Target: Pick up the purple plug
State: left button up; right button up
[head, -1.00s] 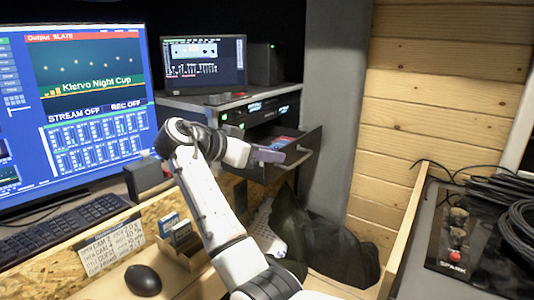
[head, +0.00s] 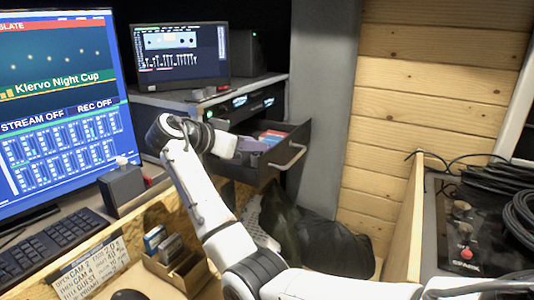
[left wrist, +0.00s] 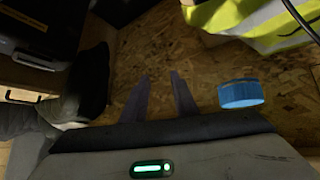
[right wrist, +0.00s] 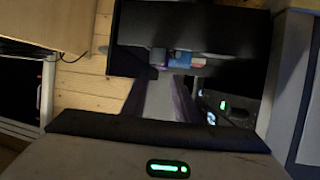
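I cannot make out a purple plug for certain in any view. My right gripper (head: 252,146) is at the open drawer (head: 297,134) below the small screen, at its left side in the head view. In the right wrist view its two fingers (right wrist: 159,98) stand apart with a pale grey surface behind the gap. Small red, blue and purplish items (right wrist: 178,59) lie in the dark drawer beyond the fingertips, too small to name. My left gripper (left wrist: 160,95) is open and empty over a chipboard surface, with a blue round object (left wrist: 240,94) just right of its fingers.
A large monitor (head: 62,150), keyboard (head: 45,250) and grey box (head: 121,188) stand left of my right arm. A card box (head: 180,272) sits below it. A black bag (head: 325,240) lies under the drawer. A wooden partition and cable-covered case (head: 465,225) are at right.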

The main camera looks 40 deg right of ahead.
jog(key=x, duration=0.5)
jog(key=shift+w+a+f+p, duration=0.1)
jog(key=shift+w+f+p, duration=0.1)
jog(key=shift+p, duration=0.15)
grip_shut()
